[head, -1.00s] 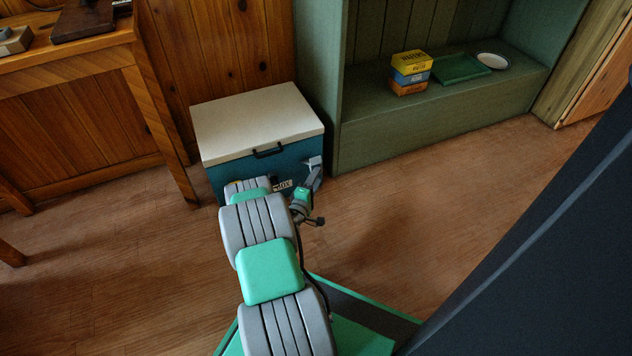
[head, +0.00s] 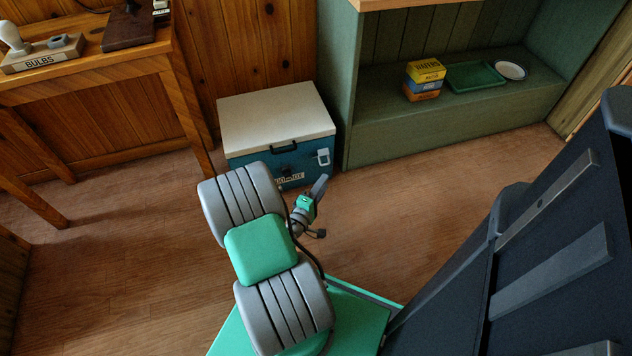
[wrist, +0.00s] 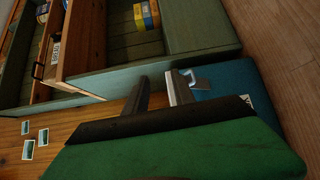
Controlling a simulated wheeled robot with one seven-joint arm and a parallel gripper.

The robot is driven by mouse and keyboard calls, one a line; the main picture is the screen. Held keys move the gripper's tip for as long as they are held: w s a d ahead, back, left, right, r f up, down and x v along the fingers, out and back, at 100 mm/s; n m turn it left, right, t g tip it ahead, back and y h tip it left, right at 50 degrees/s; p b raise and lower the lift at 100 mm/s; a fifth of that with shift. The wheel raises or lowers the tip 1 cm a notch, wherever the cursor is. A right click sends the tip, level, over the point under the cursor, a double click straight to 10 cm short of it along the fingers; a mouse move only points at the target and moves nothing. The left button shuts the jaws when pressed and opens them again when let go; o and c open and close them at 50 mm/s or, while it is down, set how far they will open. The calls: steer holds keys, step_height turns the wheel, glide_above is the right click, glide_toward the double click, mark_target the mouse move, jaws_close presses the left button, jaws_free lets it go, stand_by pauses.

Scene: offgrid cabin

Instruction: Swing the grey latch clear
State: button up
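The grey latch (head: 323,157) sits on the right part of the front of a blue cool box (head: 304,160) with a white lid (head: 275,114). In the wrist view the latch (wrist: 197,80) shows just right of the fingertips, against the blue box (wrist: 229,76). My gripper (head: 320,184) is in front of the box, below the latch in the head view, apart from it. In the wrist view its two fingers (wrist: 157,78) stand apart with nothing between them. Whether the latch is still hooked to the lid, I cannot tell.
A green shelf unit (head: 440,120) stands right of the box, holding stacked small boxes (head: 424,80), a green tray (head: 474,77) and a white dish (head: 510,71). A wooden table (head: 100,75) stands at left. Wooden floor (head: 130,250) is clear in front.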

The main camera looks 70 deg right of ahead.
steer(key=shift+s+a+r, duration=0.1)
steer(key=shift+s+a, duration=0.05)
steer(key=shift+a, duration=0.1)
